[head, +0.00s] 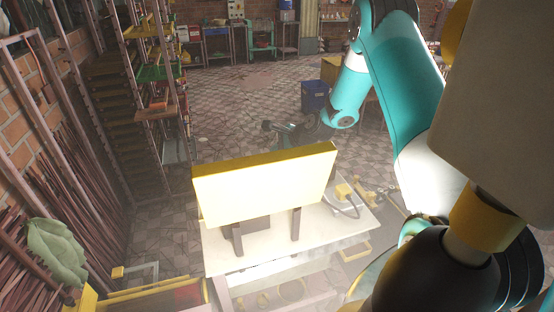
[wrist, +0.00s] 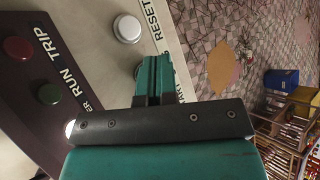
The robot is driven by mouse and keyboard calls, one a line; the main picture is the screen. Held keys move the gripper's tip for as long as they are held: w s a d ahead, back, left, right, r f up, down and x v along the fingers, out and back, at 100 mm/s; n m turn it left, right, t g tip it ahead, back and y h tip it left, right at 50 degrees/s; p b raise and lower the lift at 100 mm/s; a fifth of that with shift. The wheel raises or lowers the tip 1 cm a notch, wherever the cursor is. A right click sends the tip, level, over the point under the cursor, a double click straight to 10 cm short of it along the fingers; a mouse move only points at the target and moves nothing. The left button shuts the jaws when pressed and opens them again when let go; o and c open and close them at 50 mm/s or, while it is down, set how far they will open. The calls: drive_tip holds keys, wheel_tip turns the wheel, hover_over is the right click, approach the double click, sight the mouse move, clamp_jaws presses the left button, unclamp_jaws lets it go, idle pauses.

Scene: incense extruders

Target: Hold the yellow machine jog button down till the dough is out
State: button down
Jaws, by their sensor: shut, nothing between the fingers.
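The yellow machine (head: 265,184) stands on a pale table, its back to the head camera, so its front is hidden there. The wrist view shows a panel with a white button (wrist: 127,28) by the word RESET, a green button (wrist: 49,94) by RUN and a red button (wrist: 17,48) by TRIP. My gripper (wrist: 157,62) is shut and empty, its fingertips over the panel's pale part. A round button edge (wrist: 138,69) shows just beside the fingers, mostly hidden, its label partly covered. I cannot tell whether the fingers touch it. No jog label or dough is visible.
The pale table (head: 222,252) carries a small yellow box (head: 343,190) with a cable at its right. A rack of shelves (head: 125,100) and bundled sticks line the left wall. A blue bin (head: 315,95) stands behind. Tiled floor is open beyond the machine.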

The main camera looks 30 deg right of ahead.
drive_tip(key=shift+r, duration=0.1)
drive_tip(key=shift+r+p, duration=1.8)
drive_tip(key=shift+r, duration=0.7)
